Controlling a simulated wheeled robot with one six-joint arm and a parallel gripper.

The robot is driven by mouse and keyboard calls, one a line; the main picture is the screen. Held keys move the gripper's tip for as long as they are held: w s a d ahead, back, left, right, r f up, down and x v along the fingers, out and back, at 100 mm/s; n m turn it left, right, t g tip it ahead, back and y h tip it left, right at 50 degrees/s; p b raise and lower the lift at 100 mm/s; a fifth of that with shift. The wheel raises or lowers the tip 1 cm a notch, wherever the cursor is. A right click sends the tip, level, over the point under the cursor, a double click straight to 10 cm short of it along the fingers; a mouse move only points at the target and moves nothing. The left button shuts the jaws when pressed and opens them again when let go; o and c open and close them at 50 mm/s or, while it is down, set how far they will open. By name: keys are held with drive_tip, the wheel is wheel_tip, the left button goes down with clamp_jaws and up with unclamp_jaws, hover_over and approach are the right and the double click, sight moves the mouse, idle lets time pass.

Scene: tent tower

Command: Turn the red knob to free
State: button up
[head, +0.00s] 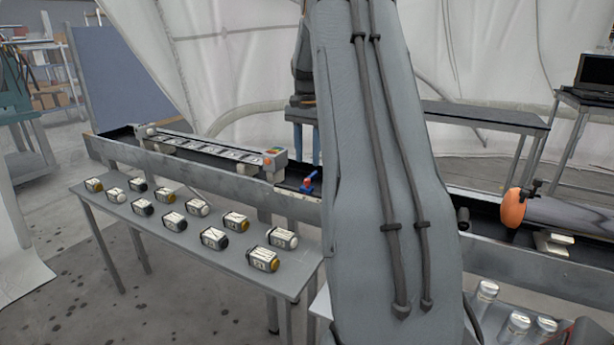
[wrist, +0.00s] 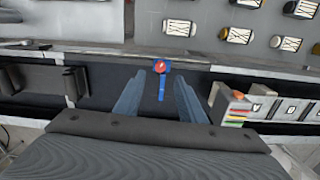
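The red knob (wrist: 160,66) sits on a small blue fitting in the dark trough of the long bench, with a blue bar (wrist: 161,88) reaching from it toward my gripper. In the head view the knob and blue fitting (head: 309,184) show just left of my arm. My gripper (wrist: 158,85) is open, with its two blue-grey fingers apart and nothing held between them. In the wrist view the knob lies between and just beyond the fingertips. In the head view the fingers (head: 306,148) point down above and behind the knob, apart from it.
A grey rail unit (head: 215,148) with a row of panels stands on the bench left of the knob. A low table (head: 190,250) with several labelled canisters stands in front. An orange round part (head: 514,208) is on the bench at right.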

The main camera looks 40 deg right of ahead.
sight(307, 180)
wheel_tip(307, 180, down, 7)
drive_tip(key=shift+r+p, duration=0.1)
drive_tip(key=shift+p, duration=0.5)
drive_tip(key=shift+c, duration=0.4)
clamp_jaws()
drive_tip(key=shift+r+n+p, duration=0.1)
drive_tip(key=shift+n+p, duration=0.5)
drive_tip(key=shift+n, duration=1)
drive_tip(key=shift+o, duration=0.4)
unclamp_jaws()
drive_tip(key=shift+r+b, duration=0.85)
drive_tip(key=shift+r, duration=3.05)
